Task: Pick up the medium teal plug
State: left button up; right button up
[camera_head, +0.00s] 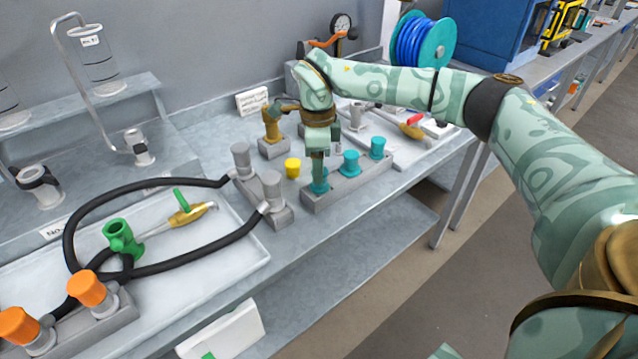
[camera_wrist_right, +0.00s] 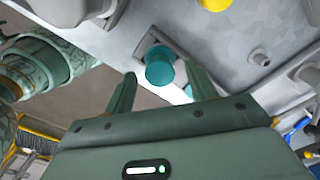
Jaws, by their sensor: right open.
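Three teal plugs stand in a row on a grey block (camera_head: 346,189) at the bench's front edge: a left one (camera_head: 320,187), a middle one (camera_head: 350,163) and a right one (camera_head: 377,148). Which is the medium one is hard to tell from their sizes. My right gripper (camera_head: 318,170) points down over the left plug and partly hides it. In the right wrist view a teal plug (camera_wrist_right: 160,68) shows just beyond the open fingertips of the right gripper (camera_wrist_right: 163,80), roughly between them. My left gripper is out of view.
A yellow plug (camera_head: 292,167) stands just behind the block. Grey plugs on a block (camera_head: 262,190) stand to the left, with black hoses (camera_head: 160,183) attached. A brass fitting (camera_head: 271,125) is behind. A white tray (camera_head: 240,258) with a green fitting (camera_head: 122,238) lies at left.

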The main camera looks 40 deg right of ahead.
notch_tip(320, 180, down, 4)
jog(key=shift+s+d+f+b, duration=0.15)
jog(key=shift+b, duration=0.5)
jog(key=c, duration=0.9)
jog(key=shift+o, duration=0.2)
jog(key=shift+r, duration=0.2)
jog(key=shift+r, duration=0.3)
notch_tip(320, 180, up, 2)
jog(key=shift+r+p, duration=0.25)
jog(key=shift+p, duration=0.6)
jog(key=s+a+r+p, duration=0.4)
jog(key=s+a+r, duration=0.4)
jog(key=a, duration=0.3)
jog(key=shift+a+r, duration=0.25)
jog(key=shift+r, duration=0.65)
